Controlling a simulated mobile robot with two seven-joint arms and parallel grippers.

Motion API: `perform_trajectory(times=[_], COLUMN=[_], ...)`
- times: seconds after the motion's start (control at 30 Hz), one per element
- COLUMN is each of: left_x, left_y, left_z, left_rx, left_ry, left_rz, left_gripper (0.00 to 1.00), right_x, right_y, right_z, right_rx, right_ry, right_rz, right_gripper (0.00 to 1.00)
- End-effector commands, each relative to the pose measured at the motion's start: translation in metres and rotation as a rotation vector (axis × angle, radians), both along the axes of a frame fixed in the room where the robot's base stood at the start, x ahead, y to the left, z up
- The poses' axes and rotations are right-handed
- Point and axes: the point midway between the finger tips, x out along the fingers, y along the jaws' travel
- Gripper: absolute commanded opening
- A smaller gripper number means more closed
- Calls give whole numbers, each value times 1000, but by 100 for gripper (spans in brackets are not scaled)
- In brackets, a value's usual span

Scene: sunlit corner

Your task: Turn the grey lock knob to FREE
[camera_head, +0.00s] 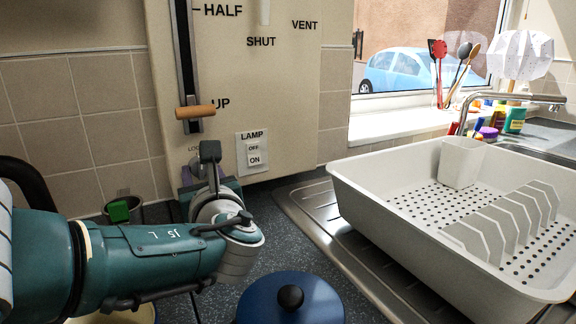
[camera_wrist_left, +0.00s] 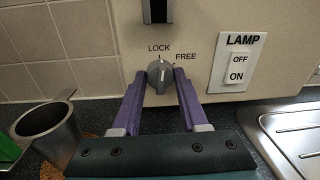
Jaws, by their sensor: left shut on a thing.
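The grey lock knob (camera_wrist_left: 160,77) is round with a raised grip bar and sits low on the cream panel (camera_wrist_left: 205,25), in the left wrist view. The word LOCK stands above it and FREE to its upper right. Its bar stands nearly upright; I cannot tell surely which label it points at. The purple fingers of my left gripper (camera_wrist_left: 160,82) are shut on the knob, one on each side. In the head view my left gripper (camera_head: 205,175) is at the panel's lower edge and hides the knob. My right gripper is not in view.
A lamp switch (camera_head: 253,153) is close right of the knob. A wooden slider handle (camera_head: 195,112) is above it, by UP. A metal cup (camera_wrist_left: 45,130) stands at left. A blue lid (camera_head: 290,305) is in front; a white dish rack (camera_head: 380,205) is at right.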

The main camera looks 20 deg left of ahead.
Motion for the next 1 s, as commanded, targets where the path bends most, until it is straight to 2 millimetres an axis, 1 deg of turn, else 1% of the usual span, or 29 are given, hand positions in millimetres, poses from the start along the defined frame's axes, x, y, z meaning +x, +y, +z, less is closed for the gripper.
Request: perform_trajectory(times=[0.3,0.6,1.0], left_x=[0,1,1], left_y=[-1,-1,-1], left_z=[1,1,1], left_rx=[178,360,541], left_ry=[212,426,637], left_rz=[-1,-1,-1], left_gripper=[0,0,0], right_x=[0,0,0], right_y=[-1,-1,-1], right_z=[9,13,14], right_rx=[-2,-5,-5], right_ry=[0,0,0], right_rz=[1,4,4], right_gripper=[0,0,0])
